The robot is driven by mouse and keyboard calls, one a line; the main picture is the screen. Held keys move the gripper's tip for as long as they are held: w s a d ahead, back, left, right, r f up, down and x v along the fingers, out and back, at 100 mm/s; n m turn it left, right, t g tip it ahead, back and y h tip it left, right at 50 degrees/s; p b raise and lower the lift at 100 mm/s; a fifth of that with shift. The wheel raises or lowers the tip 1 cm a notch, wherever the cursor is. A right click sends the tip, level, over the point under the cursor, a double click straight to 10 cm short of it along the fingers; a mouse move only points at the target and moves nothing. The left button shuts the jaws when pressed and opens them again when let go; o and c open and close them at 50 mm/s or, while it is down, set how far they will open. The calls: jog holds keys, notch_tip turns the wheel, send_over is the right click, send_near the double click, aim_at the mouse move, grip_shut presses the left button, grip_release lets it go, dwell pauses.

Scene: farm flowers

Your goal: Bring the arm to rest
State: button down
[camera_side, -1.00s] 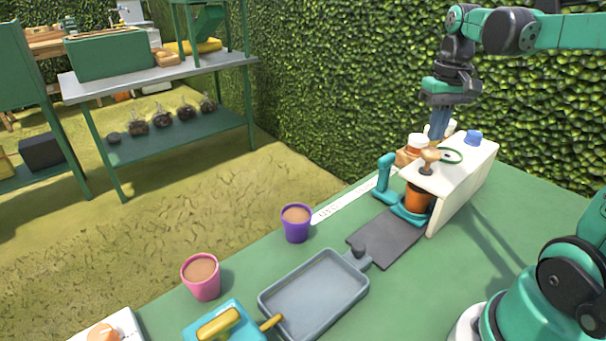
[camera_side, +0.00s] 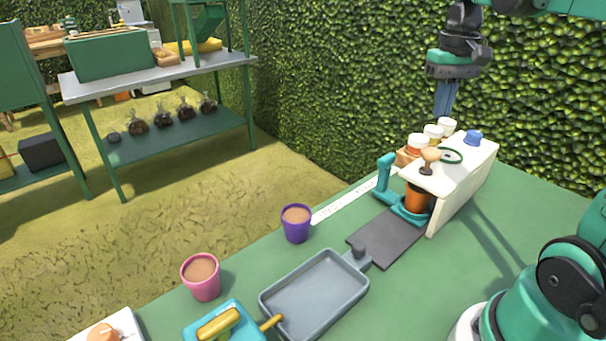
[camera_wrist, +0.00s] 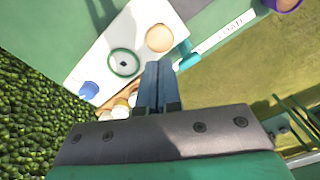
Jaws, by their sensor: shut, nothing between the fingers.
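My gripper (camera_side: 444,104) hangs pointing down above the far side of the white stand, over the row of small jars. Its fingers are together and hold nothing. In the wrist view the shut fingers (camera_wrist: 157,84) show above the white stand (camera_wrist: 100,45), with the jars (camera_wrist: 122,108) partly hidden behind them. My gripper is apart from everything on the table.
The white stand (camera_side: 462,190) carries a blue cap (camera_side: 473,138), a green ring (camera_side: 451,156) and a wooden knob (camera_side: 430,155). A teal holder (camera_side: 387,180) stands beside it. A purple pot (camera_side: 296,224), a pink pot (camera_side: 201,277) and a grey tray (camera_side: 315,298) lie farther left. A hedge rises behind.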

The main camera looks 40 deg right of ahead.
jog(key=shift+r, duration=0.9)
jog(key=a+f+n+t, duration=0.3)
jog(key=a+f, duration=0.2)
jog(key=a, duration=0.3)
jog(key=w+a+f+n+t, duration=0.1)
jog(key=a+f+n+t, duration=0.2)
jog(key=a, duration=0.6)
jog(key=shift+f+t, duration=0.6)
jog(key=shift+f, duration=0.25)
